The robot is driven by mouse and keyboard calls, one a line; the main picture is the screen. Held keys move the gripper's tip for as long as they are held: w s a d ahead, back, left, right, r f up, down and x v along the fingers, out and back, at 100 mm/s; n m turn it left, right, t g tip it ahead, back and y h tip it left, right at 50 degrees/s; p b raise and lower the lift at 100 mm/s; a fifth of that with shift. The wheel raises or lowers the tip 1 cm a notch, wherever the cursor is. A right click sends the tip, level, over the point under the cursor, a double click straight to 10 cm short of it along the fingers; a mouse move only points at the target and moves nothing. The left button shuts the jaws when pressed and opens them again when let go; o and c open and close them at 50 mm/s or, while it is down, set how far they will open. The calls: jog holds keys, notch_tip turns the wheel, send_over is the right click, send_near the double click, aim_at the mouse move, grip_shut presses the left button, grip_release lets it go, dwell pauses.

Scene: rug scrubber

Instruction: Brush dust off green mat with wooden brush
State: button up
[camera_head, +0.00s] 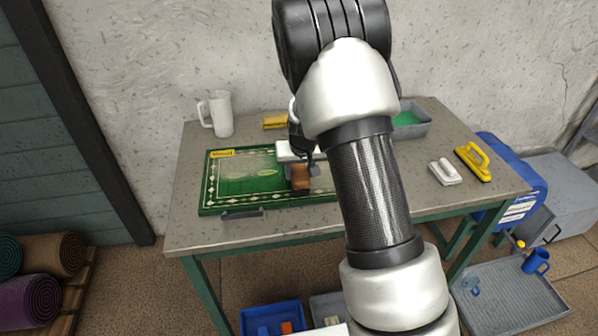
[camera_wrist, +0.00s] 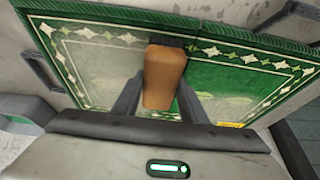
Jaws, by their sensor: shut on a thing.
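The green mat (camera_head: 222,198) with a pale diamond border lies on the table. Pale, dusty-looking patches show on its middle, and the wrist view shows a greyish area on the left part of the mat (camera_wrist: 106,72). My gripper (camera_head: 301,172) is over the right part of the mat, shut on the wooden brush (camera_head: 300,178). The brush's brown wooden body also shows between the fingers in the wrist view (camera_wrist: 164,77). My arm hides the mat's right end.
A white-handled brush (camera_head: 445,172) and a yellow-handled one (camera_head: 473,161) lie at right. The table's front right is clear.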

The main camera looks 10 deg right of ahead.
jog(key=shift+f+b, duration=0.3)
jog(key=shift+f, duration=0.15)
jog(key=shift+d, duration=0.1)
